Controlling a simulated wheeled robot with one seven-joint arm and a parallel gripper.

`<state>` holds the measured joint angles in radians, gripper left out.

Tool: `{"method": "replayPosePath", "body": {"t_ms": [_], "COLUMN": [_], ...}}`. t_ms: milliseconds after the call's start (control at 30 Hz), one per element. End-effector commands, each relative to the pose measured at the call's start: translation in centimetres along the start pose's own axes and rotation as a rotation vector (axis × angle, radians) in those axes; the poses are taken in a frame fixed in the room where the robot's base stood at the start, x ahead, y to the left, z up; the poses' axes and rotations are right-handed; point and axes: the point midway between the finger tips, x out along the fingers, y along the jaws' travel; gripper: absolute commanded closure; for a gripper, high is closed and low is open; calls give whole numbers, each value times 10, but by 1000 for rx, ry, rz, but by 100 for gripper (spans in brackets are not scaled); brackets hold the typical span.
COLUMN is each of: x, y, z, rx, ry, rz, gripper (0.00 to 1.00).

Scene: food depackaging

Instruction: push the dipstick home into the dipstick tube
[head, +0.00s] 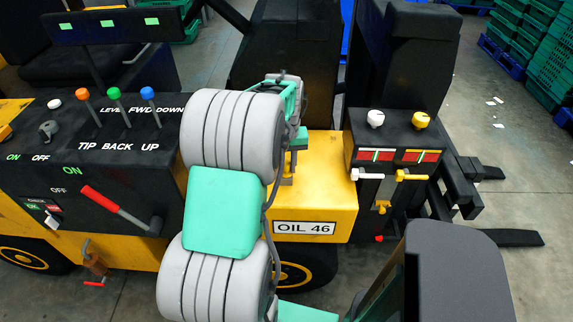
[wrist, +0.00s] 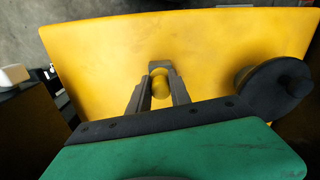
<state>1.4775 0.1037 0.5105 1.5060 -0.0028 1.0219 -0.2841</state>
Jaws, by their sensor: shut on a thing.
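In the wrist view the two grey fingers of my gripper (wrist: 159,92) are shut on the dipstick, whose rounded yellow top (wrist: 160,87) shows between them. Beyond it is the yellow top of the housing (wrist: 100,50). In the head view my arm hides most of the gripper. A small yellow and dark upright piece (head: 287,178) shows just below the gripper, over the yellow housing (head: 330,200) labelled OIL 46. I cannot tell whether it is dipstick or tube. The tube's mouth and the depth of the dipstick in it are hidden.
A dark round knob-like part (wrist: 272,85) is close to the right of the fingers in the wrist view. In the head view a black control box (head: 395,140) with white and yellow knobs stands to the right. A lever panel (head: 120,130) is on the left.

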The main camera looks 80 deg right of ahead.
Motion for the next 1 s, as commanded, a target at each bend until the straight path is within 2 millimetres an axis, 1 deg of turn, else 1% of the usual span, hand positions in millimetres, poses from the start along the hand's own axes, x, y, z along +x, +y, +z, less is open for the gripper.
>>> {"method": "replayPosePath", "body": {"t_ms": [167,200,500,767,867,1000], "x": [5,5,4,3,-8,-37], "y": [0,0,0,0,0,0], "z": [0,0,0,0,-1,-1], "rx": [0,0,0,0,0,0], "ry": [0,0,0,1,3,4], "rz": [0,0,0,0,1,1], "gripper": [100,74,50,50,50,50]}}
